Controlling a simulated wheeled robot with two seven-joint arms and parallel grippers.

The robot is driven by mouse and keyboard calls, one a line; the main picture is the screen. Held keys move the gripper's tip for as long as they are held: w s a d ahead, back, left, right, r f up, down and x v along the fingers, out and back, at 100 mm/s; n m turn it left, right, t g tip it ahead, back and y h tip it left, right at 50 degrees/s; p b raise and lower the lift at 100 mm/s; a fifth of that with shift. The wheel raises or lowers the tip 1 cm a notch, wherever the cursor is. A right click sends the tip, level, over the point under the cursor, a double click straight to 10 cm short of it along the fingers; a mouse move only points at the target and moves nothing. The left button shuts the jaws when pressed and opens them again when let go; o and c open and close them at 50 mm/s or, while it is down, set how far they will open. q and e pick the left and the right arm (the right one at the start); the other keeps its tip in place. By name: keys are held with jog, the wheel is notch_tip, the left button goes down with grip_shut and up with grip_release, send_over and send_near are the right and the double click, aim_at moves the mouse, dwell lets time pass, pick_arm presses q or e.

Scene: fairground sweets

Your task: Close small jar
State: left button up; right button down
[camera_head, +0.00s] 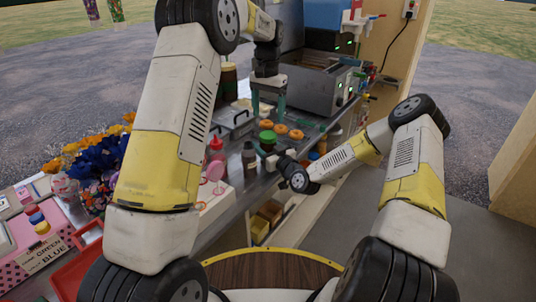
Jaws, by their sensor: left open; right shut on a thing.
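A small jar with a green lid (267,137) stands on the metal counter near its front edge. The lid appears to rest on the jar; I cannot tell whether it is fully seated. My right gripper (266,153) reaches in from the right and is shut at the jar's body, which it mostly hides. My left gripper (268,112) points down above the counter, behind and above the green lid. Its two teal fingers are apart, with nothing visible held between them.
Round orange-brown sweets (281,129) lie right of the jar. A dark bottle (249,160) and a pink bottle (216,157) stand to its left. A larger dark jar (229,82) and a metal appliance (312,84) are behind. Blue and orange flowers (88,155) fill the left.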

aim_at(268, 135)
pick_arm(q)
jog(key=n, duration=0.4)
jog(key=shift+n, duration=0.4)
jog(key=n, duration=1.2)
jog(key=shift+f, duration=3.95)
